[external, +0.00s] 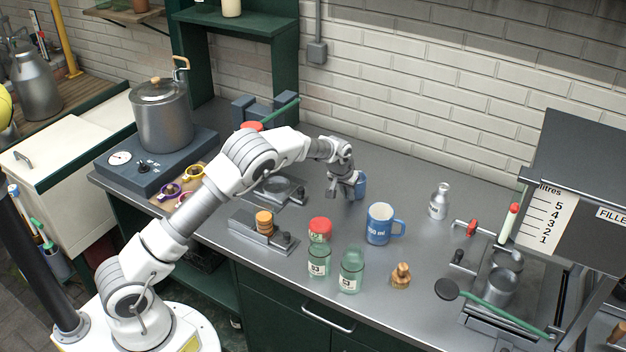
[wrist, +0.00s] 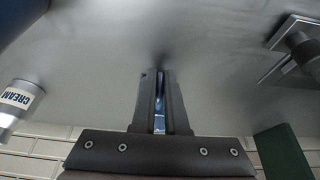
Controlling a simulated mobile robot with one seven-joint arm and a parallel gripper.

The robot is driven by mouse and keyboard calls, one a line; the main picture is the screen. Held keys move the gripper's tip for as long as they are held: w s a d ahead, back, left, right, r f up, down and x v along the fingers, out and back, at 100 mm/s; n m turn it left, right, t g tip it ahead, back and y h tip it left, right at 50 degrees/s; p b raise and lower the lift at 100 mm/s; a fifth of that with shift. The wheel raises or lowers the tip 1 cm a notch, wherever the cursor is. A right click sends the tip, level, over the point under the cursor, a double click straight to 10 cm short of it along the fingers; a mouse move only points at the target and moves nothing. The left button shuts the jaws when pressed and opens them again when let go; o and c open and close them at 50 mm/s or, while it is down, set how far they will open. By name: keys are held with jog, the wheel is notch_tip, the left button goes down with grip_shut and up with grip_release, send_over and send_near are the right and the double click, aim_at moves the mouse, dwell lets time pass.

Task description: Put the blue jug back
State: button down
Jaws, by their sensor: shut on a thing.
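A blue jug (external: 380,224) with a white "350 ml" label and a side handle stands upright on the steel counter, right of centre. My gripper (external: 357,190) is above the counter, behind and left of that jug and apart from it. A smaller blue thing (external: 361,185) shows at my fingers in the external view, partly hidden by them. In the wrist view my fingers (wrist: 160,128) are close together, with a thin bluish sliver between them. The shape of the held thing is hidden.
A bottle labelled CREAM (wrist: 18,105) stands to the right on the counter (external: 330,280). Two labelled green jars (external: 350,272), a red-lidded jar (external: 320,230) and a cork-coloured stopper (external: 400,276) stand in front. A filling rack (external: 570,190) is at right.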

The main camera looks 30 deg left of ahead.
jog(key=c, duration=0.9)
grip_release()
jog(key=shift+f, duration=0.1)
jog(key=shift+c, duration=0.2)
jog(key=shift+r, duration=0.25)
jog(key=v, duration=1.2)
jog(key=shift+p, duration=0.3)
